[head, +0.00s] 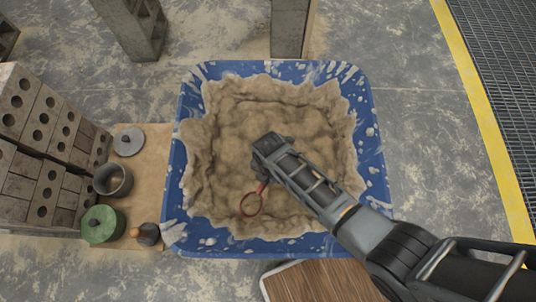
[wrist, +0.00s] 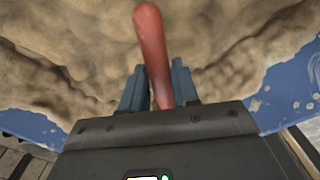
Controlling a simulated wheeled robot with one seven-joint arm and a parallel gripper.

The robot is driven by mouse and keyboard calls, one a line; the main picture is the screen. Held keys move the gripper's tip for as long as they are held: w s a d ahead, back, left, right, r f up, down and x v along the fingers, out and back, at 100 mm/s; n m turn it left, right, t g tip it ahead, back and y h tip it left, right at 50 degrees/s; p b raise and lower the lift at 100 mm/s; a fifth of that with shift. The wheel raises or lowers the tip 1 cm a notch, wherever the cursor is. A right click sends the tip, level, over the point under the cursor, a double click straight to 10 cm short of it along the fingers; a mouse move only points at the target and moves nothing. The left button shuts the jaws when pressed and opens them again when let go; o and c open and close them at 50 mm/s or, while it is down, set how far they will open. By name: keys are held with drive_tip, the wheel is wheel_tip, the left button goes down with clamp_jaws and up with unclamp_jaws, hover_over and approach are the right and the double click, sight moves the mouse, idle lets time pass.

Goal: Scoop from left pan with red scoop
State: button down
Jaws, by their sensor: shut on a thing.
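A blue tub (head: 376,180) full of lumpy tan mortar (head: 240,125) fills the middle of the head view; it is the only such tub I see. The red scoop (head: 262,187) is over the mortar, its round red-rimmed end towards the lower left. I cannot tell whether that end touches the mortar or holds any. My gripper (head: 263,170) is above the tub, shut on the scoop's handle. In the wrist view the red handle (wrist: 151,40) stands between the two fingers of my gripper (wrist: 158,88). The scoop's round end is not visible there.
Left of the tub, a tan board (head: 150,190) holds a grey lid (head: 128,141), a grey pot (head: 113,180), a green round container (head: 102,225) and a small dark item (head: 146,235). Perforated bricks (head: 45,120) are stacked at far left. Concrete blocks (head: 290,25) stand behind. Floor at right is clear.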

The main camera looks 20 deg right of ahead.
drive_tip(key=r+p, duration=0.1)
drive_tip(key=r, duration=0.1)
drive_tip(key=r+p, duration=0.3)
drive_tip(key=r, duration=0.1)
drive_tip(key=shift+w+d+p, duration=0.25)
drive_tip(key=shift+d+p, duration=0.05)
drive_tip(key=shift+p, duration=0.05)
drive_tip(key=shift+d+r, duration=0.1)
drive_tip(key=shift+r, duration=0.85)
